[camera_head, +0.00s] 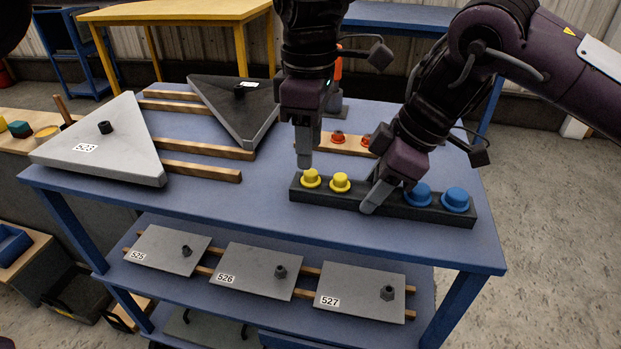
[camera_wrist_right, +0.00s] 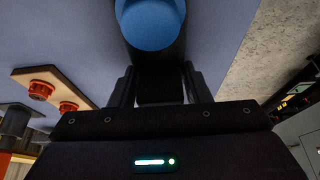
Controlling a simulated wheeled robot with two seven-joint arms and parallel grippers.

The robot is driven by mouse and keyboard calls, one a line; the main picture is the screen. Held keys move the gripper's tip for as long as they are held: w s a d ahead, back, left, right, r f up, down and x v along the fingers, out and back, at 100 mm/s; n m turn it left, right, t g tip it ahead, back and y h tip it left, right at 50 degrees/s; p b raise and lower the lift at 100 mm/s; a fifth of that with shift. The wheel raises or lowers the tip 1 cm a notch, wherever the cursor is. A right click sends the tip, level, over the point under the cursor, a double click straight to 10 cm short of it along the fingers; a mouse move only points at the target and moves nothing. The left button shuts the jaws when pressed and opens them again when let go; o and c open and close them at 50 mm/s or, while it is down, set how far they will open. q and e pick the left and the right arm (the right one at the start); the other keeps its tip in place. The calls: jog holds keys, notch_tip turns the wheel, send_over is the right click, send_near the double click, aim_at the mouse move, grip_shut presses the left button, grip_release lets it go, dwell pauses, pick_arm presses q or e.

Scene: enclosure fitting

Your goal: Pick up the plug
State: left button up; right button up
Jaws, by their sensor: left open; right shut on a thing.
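A dark rack (camera_head: 285,190) lies on the blue table's front right, seen in the head view. It carries two yellow plugs (camera_head: 340,182) at its left and two blue plugs (camera_head: 455,199) at its right. My right gripper (camera_head: 376,196) reaches down at the rack's middle, one finger in front of it. In the right wrist view the rack (camera_wrist_right: 160,88) runs between the fingers, and one blue plug (camera_wrist_right: 150,22) stands just beyond. The grip's far side is hidden. My left gripper (camera_head: 304,158) is open above the left yellow plug, apparently empty.
A wooden strip with red plugs (camera_head: 338,136) lies behind the rack. A light triangular panel (camera_head: 110,140) and a dark one (camera_head: 240,105) rest on wooden bars at left. Numbered plates (camera_head: 255,270) lie on the lower shelf. The table's front middle is clear.

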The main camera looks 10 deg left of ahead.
aim_at(311, 172)
pick_arm(q)
notch_tip(311, 172, down, 4)
jog(key=shift+s+d+f, duration=0.1)
jog(key=shift+f, duration=0.1)
jog(key=shift+c, duration=0.3)
grip_shut()
